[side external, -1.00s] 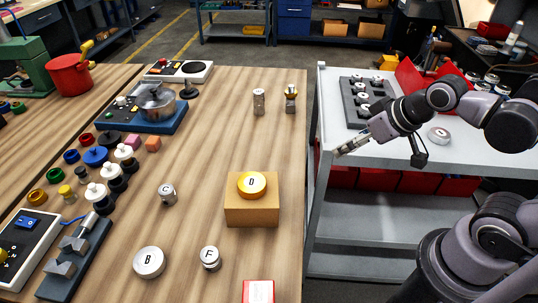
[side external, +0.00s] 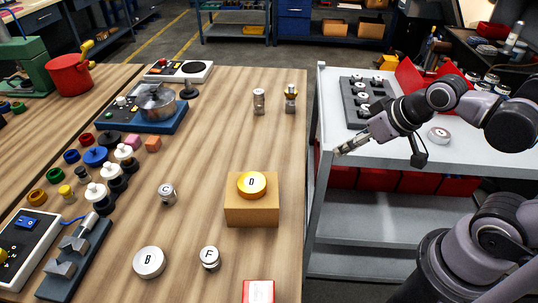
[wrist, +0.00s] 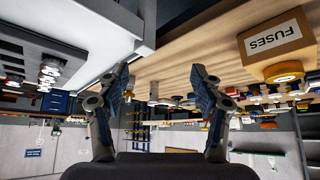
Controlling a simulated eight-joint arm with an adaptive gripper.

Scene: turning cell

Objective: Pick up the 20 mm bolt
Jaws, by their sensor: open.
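I cannot tell which thing is the 20 mm bolt; no size mark is readable. Two small upright metal pieces stand near the back right of the wooden table in the side external view: a plain silver one (side external: 259,101) and one with a yellowish top (side external: 291,98). My gripper (side external: 340,151) is beside the table's right edge, over the near-left corner of the grey cart, away from both pieces. In the wrist view my gripper (wrist: 162,72) shows its two fingers spread wide with nothing between them.
A cardboard box (side external: 251,210) carries a yellow disc marked D (side external: 252,184). Silver pieces marked B (side external: 149,262), C (side external: 167,193) and F (side external: 210,258) stand on the table. The grey cart (side external: 465,153) holds a dark rack (side external: 350,106). The table's middle is mostly clear.

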